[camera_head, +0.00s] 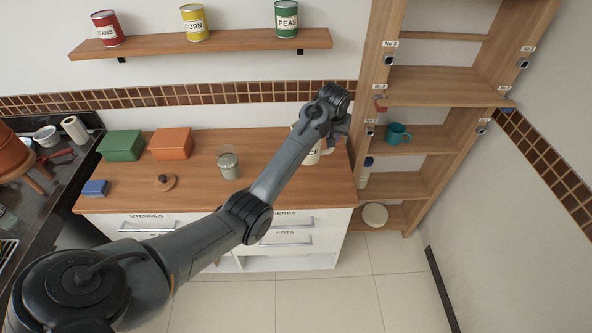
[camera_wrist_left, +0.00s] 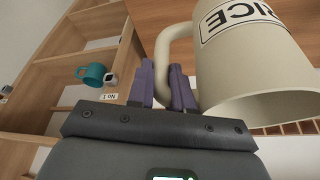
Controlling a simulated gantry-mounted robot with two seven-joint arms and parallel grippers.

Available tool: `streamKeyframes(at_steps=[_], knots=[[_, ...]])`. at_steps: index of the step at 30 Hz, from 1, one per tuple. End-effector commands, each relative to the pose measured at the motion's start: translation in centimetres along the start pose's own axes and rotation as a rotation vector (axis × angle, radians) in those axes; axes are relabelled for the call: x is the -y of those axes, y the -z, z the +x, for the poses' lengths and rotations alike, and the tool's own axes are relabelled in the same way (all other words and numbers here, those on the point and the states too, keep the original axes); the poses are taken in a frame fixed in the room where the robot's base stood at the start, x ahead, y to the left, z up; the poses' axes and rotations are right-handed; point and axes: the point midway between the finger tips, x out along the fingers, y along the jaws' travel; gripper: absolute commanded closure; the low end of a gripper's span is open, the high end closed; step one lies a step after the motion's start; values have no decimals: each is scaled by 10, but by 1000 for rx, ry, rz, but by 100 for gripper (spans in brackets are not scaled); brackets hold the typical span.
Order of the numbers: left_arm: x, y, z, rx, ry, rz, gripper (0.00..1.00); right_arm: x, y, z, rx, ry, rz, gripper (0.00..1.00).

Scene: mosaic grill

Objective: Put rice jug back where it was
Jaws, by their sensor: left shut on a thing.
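The cream rice jug (camera_head: 312,156) is partly hidden behind my left forearm and wrist at the right end of the wooden counter. Its black lettering ends in "ICE". In the left wrist view the jug (camera_wrist_left: 245,70) fills the right side, with its open rim toward the lower right. My left gripper (camera_head: 340,130) shows at the jug's right side. In the wrist view its purple fingers (camera_wrist_left: 163,82) are shut on the jug's handle (camera_wrist_left: 163,52). I cannot tell whether the jug touches the counter. My right gripper is not in view.
A shelf unit (camera_head: 420,100) with numbered compartments stands at right, holding a teal mug (camera_head: 398,134), a white bottle (camera_head: 365,172) and a bowl (camera_head: 375,215). On the counter (camera_head: 200,195) are a glass jar (camera_head: 228,165), green box (camera_head: 122,145) and orange box (camera_head: 170,143). Cans line the wall shelf (camera_head: 230,43).

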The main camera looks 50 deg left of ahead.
Motion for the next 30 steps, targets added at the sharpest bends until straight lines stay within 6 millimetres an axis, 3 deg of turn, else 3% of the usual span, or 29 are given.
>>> streamKeyframes(at_steps=[3, 8, 21, 30], knots=[[5, -14, 16, -1, 0, 0, 100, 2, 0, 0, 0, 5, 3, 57], [14, -21, 31, -1, 1, 0, 100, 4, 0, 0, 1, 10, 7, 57], [84, -5, 90, -1, 1, -1, 100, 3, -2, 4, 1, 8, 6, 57], [109, 2, 112, -3, -1, 2, 100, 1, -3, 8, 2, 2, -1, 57]])
